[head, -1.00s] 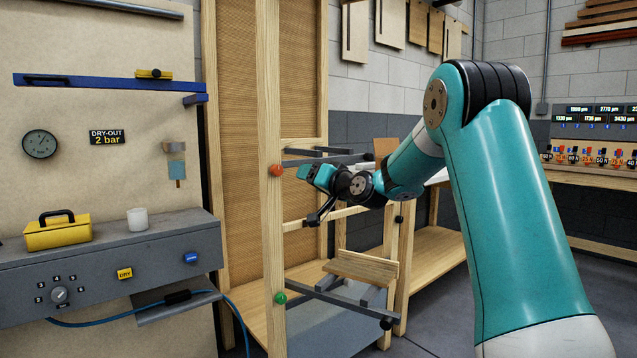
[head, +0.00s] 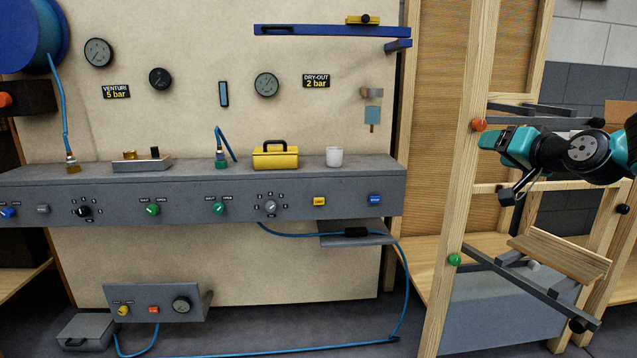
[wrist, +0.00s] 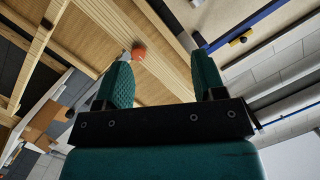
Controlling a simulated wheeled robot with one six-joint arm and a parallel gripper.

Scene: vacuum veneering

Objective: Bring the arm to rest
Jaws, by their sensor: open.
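My gripper (head: 487,139) is at the right of the head view, in front of the wooden frame (head: 470,180), level with its upper grey bar. In the wrist view my gripper (wrist: 165,85) shows two teal fingers spread apart with nothing between them. The red-orange knob (head: 479,125) of the frame is just above and left of the fingertips in the head view. The same knob (wrist: 138,52) shows beyond the fingers in the wrist view. I cannot tell whether the gripper touches the frame.
A grey bench (head: 200,205) with dials and knobs runs along the panel at left. It carries a yellow case (head: 275,155) and a white cup (head: 334,157). A blue hose (head: 395,310) lies on the floor. A green knob (head: 455,260) sits lower on the frame.

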